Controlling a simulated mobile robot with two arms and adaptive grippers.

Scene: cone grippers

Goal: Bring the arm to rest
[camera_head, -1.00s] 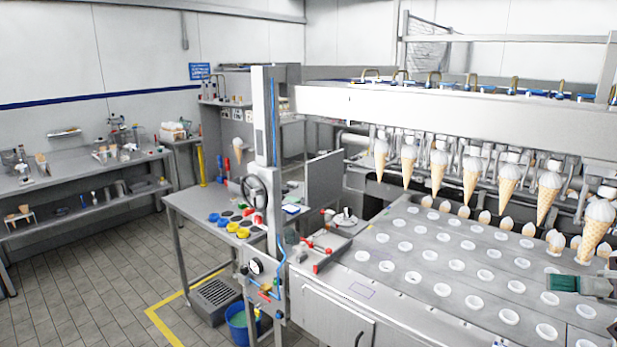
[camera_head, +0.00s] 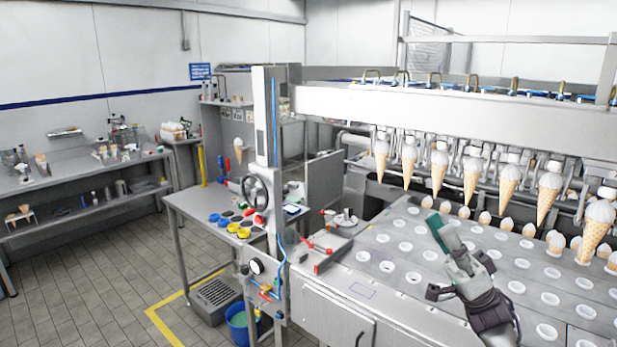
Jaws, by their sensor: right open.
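My right gripper (camera_head: 461,268) is dark grey, comes in from the lower right, and is open over the machine's tray deck. A green block-like piece (camera_head: 443,232) shows at its far end, pointing up and left; I cannot tell whether it is part of the gripper or a separate thing. The gripper appears above the deck, apart from the hanging cones. My left gripper is not in view.
The grey deck (camera_head: 372,268) has rows of round white-rimmed holes. Ice cream cones (camera_head: 509,184) hang from grippers along the machine behind it. A side table (camera_head: 190,203) with coloured pieces stands left of centre, a blue bucket (camera_head: 238,322) below. Floor at left is clear.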

